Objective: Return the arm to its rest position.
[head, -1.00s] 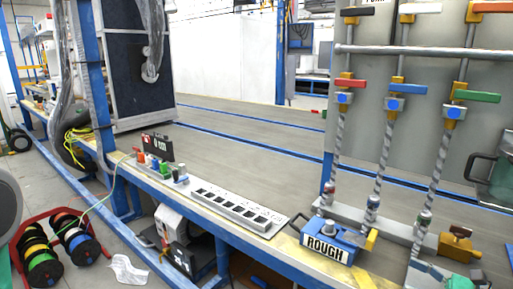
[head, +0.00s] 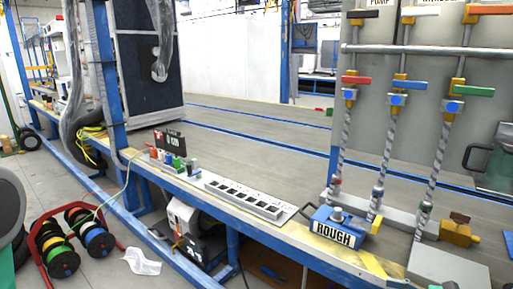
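Neither of my grippers shows in the head view, and I see no arm that I can tell for sure as mine. A rounded grey shape (head: 10,208) is cut off by the left edge; I cannot tell what it is. The workbench (head: 225,123) runs across the view. A white power strip (head: 243,199) lies along its front edge. Several small coloured plugs or connectors (head: 170,161) stand left of the strip, with a small black sign (head: 170,141) behind them.
A grey box (head: 447,266) is at lower right. Cable reels (head: 80,236) and a crumpled white sheet (head: 141,261) lie on the floor. The bench middle is clear.

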